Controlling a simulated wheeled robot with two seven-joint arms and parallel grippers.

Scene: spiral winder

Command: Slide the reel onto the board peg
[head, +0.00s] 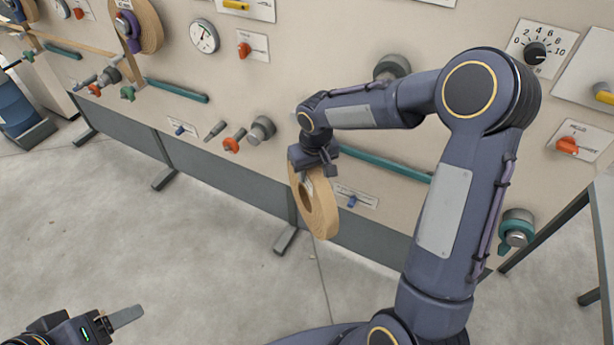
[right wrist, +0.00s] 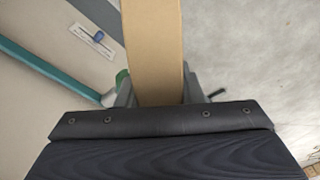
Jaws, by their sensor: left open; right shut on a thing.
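The tan ring-shaped reel (head: 321,212) is in my right gripper (head: 311,172), which is shut on its upper edge. The reel hangs upright in front of the board (head: 300,60), its open hole showing. In the right wrist view the reel (right wrist: 152,50) runs between the two fingers, seen edge-on. Short grey round pegs or knobs stick out of the board, one left of the reel (head: 262,130) and one above it, partly behind my arm (head: 390,67). I cannot tell which is the peg meant. The reel is apart from both. My left gripper (head: 118,322) is open and empty, low at the left.
A teal bar (head: 380,165) crosses the board behind the right gripper. Orange knobs (head: 233,142), a gauge (head: 204,36) and a dial (head: 536,52) also sit on the board. Another reel (head: 148,25) is mounted at upper left. The floor (head: 200,250) in front is clear.

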